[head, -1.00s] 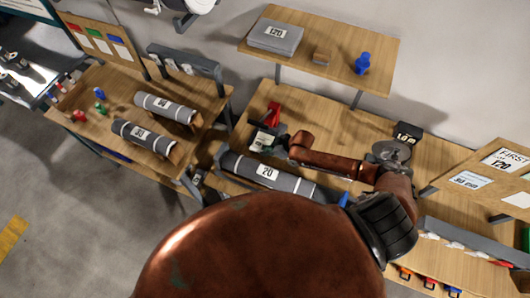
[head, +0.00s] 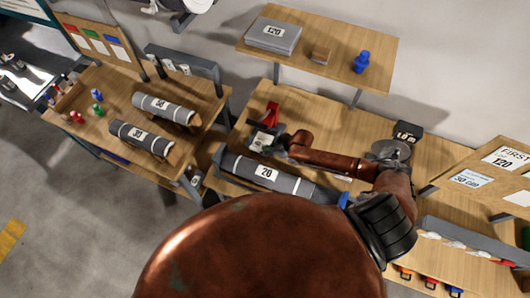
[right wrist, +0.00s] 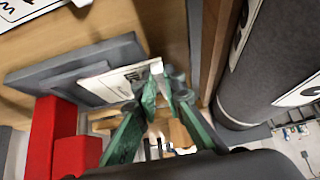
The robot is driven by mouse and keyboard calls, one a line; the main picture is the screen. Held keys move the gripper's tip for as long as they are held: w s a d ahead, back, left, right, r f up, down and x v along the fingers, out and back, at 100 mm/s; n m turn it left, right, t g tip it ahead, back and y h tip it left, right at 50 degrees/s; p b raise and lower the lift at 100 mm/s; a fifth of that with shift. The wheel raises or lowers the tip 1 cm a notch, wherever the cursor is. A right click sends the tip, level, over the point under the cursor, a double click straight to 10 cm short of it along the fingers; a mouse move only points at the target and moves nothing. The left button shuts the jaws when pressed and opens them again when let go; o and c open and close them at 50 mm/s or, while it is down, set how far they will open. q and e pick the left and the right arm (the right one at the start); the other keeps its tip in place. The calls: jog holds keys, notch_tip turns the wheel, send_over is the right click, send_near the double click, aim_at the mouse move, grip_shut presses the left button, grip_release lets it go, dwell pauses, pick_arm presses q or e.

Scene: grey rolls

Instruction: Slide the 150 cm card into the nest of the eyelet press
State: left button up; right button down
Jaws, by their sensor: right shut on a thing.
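The eyelet press shows as a red lever (head: 272,113) over a grey base at the middle bench; its red body (right wrist: 55,135) is at the left in the right wrist view. My right gripper (head: 277,146) is beside the press, at the end of the brown arm. In the right wrist view its green fingers (right wrist: 163,85) are shut on the edge of a white card (right wrist: 122,80). The card lies flat over or against the grey plate (right wrist: 60,75) of the press; I cannot tell how far it sits in the nest. Its print is unreadable. My left gripper is out of view.
A grey roll marked 20 (head: 267,173) lies just in front of the press, and close on the right in the right wrist view (right wrist: 275,60). Two grey rolls (head: 165,107) lie on the left bench. A shelf (head: 345,70) holds a grey box (head: 272,36) and a blue figure (head: 362,62).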

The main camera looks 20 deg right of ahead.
jog(key=shift+w+d+b, duration=0.3)
jog(key=shift+w+d, duration=0.2)
jog(key=shift+d, duration=0.1)
jog(key=shift+w+d+b, duration=0.35)
jog(key=shift+w+d, duration=0.05)
jog(key=shift+w+d, duration=0.25)
jog(key=shift+w+d, duration=0.1)
jog(key=c, duration=1.9)
grip_release()
jog(key=shift+c, duration=0.2)
